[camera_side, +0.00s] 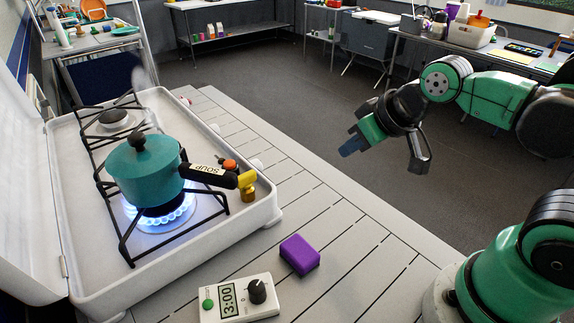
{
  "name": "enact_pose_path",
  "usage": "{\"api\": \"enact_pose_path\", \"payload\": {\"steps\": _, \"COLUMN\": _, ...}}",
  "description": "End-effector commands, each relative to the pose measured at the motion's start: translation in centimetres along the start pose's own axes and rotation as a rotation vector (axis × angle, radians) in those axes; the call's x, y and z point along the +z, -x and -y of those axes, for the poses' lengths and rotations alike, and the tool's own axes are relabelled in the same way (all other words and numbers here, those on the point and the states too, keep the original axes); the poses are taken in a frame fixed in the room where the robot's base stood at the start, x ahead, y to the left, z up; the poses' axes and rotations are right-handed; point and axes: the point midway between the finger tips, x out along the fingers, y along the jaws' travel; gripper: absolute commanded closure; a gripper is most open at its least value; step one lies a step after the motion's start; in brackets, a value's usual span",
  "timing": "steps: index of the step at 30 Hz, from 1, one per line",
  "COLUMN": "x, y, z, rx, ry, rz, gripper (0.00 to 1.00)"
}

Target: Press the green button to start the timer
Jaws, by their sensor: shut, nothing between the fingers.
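The timer (239,299) is a white box lying on the slatted table at the bottom of the view. It has a green button (208,304) at its left end, a display reading 3:00, and a black knob (257,291) at its right end. My gripper (384,158) is up at the right, in the air, well away from the timer and to its upper right. Its fingers look dark and hold nothing. Nothing hides the green button.
A purple block (299,254) lies just right of the timer. A white camp stove (83,215) stands at the left, with a teal pot (146,174) labelled SOUP over a blue flame.

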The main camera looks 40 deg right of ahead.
Motion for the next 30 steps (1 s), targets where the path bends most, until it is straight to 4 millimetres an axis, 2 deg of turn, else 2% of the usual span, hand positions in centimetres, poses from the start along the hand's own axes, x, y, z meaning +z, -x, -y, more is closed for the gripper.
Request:
{"api": "enact_pose_path", "payload": {"steps": 22, "x": -0.1, "y": 0.1, "z": 0.0, "rx": 0.0, "ry": 0.0, "rz": 0.0, "gripper": 1.0}}
{"api": "enact_pose_path", "payload": {"steps": 26, "x": -0.7, "y": 0.9, "z": 0.0, "rx": 0.0, "ry": 0.0, "rz": 0.0, "gripper": 1.0}}
{"api": "enact_pose_path", "payload": {"steps": 30, "x": -2.0, "y": 2.7, "z": 0.0, "rx": 0.0, "ry": 0.0, "rz": 0.0, "gripper": 1.0}}
